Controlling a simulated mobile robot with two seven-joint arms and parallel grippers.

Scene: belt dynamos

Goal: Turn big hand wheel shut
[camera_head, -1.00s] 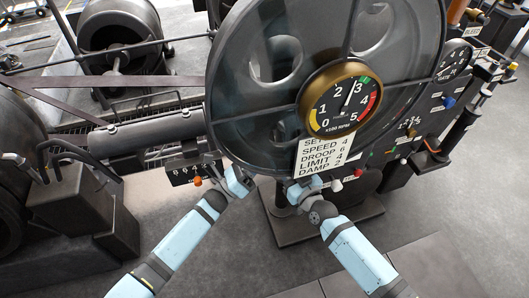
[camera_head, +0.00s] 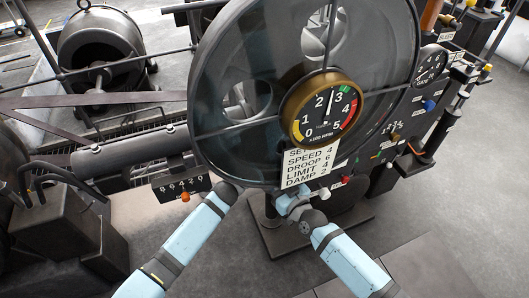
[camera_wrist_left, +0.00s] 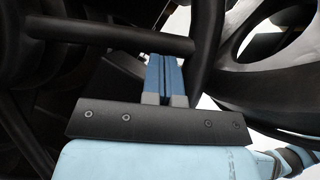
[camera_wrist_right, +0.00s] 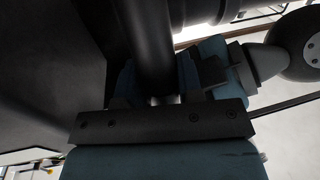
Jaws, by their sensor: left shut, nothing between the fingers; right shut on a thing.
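The big hand wheel (camera_head: 208,60) is a large dark ring with thin spokes, standing upright behind the brass-rimmed gauge in the head view. My left gripper (camera_head: 230,190) is at its lower left edge, its tips partly hidden. In the left wrist view its blue fingers (camera_wrist_left: 165,80) are shut and empty, beside a dark curved tube (camera_wrist_left: 208,45) and under a dark bar. My right gripper (camera_head: 283,203) is below the hanging card. In the right wrist view its fingers (camera_wrist_right: 158,85) are shut on a dark round bar (camera_wrist_right: 150,40), seemingly the wheel's rim.
The gauge (camera_head: 323,107) and a lettered card (camera_head: 308,165) stand in front of the wheel. A counter box with an orange knob (camera_head: 185,196) is left of my left gripper. A panel of colored knobs (camera_head: 428,104) is at the right. Floor is clear at the lower right.

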